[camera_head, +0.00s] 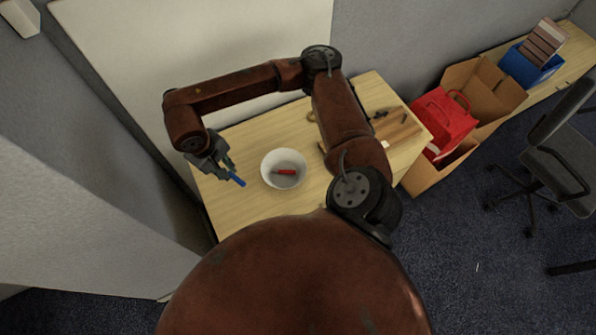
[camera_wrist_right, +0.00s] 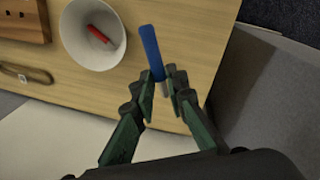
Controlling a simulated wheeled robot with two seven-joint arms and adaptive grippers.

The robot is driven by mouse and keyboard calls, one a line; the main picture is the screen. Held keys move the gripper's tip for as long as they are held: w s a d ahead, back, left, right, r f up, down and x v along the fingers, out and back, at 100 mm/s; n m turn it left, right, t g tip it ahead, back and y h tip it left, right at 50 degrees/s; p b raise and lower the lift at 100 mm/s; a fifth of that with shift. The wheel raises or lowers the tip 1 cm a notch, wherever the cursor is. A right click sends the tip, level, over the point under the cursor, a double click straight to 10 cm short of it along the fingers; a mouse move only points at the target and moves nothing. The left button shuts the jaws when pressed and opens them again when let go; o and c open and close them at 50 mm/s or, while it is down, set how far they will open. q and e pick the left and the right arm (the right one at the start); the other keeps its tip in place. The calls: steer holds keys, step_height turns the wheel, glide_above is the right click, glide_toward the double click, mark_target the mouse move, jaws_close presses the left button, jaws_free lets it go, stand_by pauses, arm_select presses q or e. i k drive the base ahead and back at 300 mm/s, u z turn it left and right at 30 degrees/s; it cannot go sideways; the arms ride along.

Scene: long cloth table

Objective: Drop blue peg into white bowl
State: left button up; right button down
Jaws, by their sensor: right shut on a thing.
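The blue peg (camera_head: 237,180) is held at one end by my right gripper (camera_head: 222,167) and sticks out past the fingertips. In the right wrist view the blue peg (camera_wrist_right: 151,52) extends from between the shut fingers (camera_wrist_right: 166,84). The white bowl (camera_head: 284,160) stands on the table just right of the peg, with a gap between them in the picture. A red peg (camera_head: 285,172) lies inside the bowl. In the right wrist view the bowl (camera_wrist_right: 94,55) is left of the peg. My left gripper is not seen.
The wooden table (camera_head: 236,209) is bare around the bowl. A wooden board (camera_head: 400,128) with dark items lies at its right end, partly behind my arm. A cardboard box (camera_head: 497,92) with a red bag (camera_head: 437,113) stands right of the table. A wall is behind.

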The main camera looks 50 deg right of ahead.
mark_target(285, 180)
steer(key=z, duration=1.55)
